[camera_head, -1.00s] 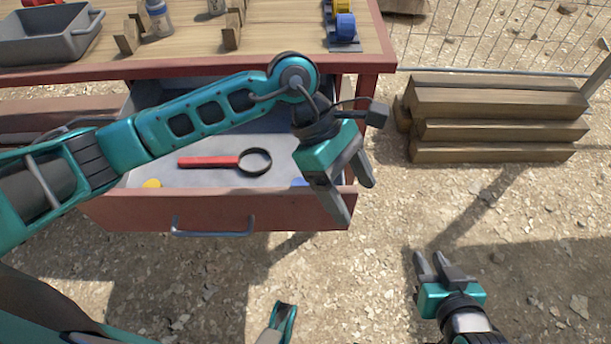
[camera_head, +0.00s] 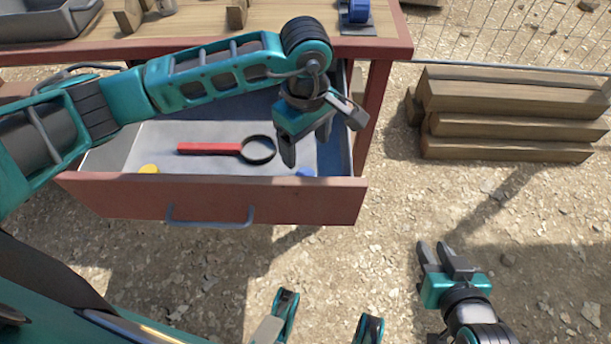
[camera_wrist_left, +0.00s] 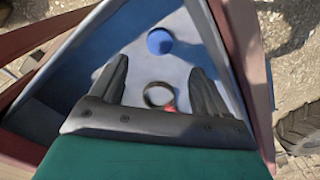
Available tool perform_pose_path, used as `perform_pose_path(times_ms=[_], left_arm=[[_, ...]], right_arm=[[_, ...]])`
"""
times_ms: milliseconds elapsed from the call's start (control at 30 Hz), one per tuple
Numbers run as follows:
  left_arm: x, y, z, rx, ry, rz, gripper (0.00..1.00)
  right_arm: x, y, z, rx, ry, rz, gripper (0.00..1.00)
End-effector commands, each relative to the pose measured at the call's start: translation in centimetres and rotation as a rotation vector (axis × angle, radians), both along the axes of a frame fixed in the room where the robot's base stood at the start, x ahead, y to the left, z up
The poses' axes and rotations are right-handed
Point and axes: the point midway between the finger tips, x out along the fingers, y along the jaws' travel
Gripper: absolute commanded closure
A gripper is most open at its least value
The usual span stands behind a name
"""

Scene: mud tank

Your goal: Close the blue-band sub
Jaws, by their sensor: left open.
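A blue-banded cylinder (camera_head: 358,11), which may be the sub, stands on a grey plate at the bench's far right; its top is cut off by the picture edge. A small round blue cap (camera_head: 306,172) lies in the open drawer (camera_head: 215,200) near its front right; it also shows in the left wrist view (camera_wrist_left: 159,41). My left gripper (camera_head: 306,146) is open and empty, pointing down over the drawer's right part. In the left wrist view the blue cap is beyond its fingertips (camera_wrist_left: 160,75), not touching them. My right gripper (camera_head: 432,246) is open and empty over the ground.
A red-handled tool with a black ring (camera_head: 210,149) lies mid-drawer, left of my left gripper. A yellow cap (camera_head: 148,169) lies at the drawer's front left. A grey tray (camera_head: 40,20) stands on the bench. Stacked timbers (camera_head: 510,115) lie at the right.

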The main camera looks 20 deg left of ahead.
Motion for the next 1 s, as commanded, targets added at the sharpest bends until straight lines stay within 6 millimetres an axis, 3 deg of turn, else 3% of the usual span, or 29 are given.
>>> perform_pose_path(times_ms=[33, 200, 667, 1000], left_arm=[[-0.1, 0.0, -1.3, 0.0, 0.004, 0.001, 0.24], [0.0, 0.0, -3.6, -0.001, 0.002, 0.0, 0.24], [0.0, 0.0, -4.4, -0.002, 0.0, -0.001, 0.24], [0.1, 0.2, -8.8, -0.002, 0.001, 0.001, 0.24]], right_arm=[[0.0, 0.0, -0.4, 0.001, 0.001, -0.002, 0.7], [0.0, 0.0, -0.8, 0.004, 0.002, -0.004, 0.7], [0.0, 0.0, -0.9, 0.005, 0.001, -0.006, 0.7], [0.0, 0.0, -2.0, 0.005, 0.001, -0.006, 0.7]])
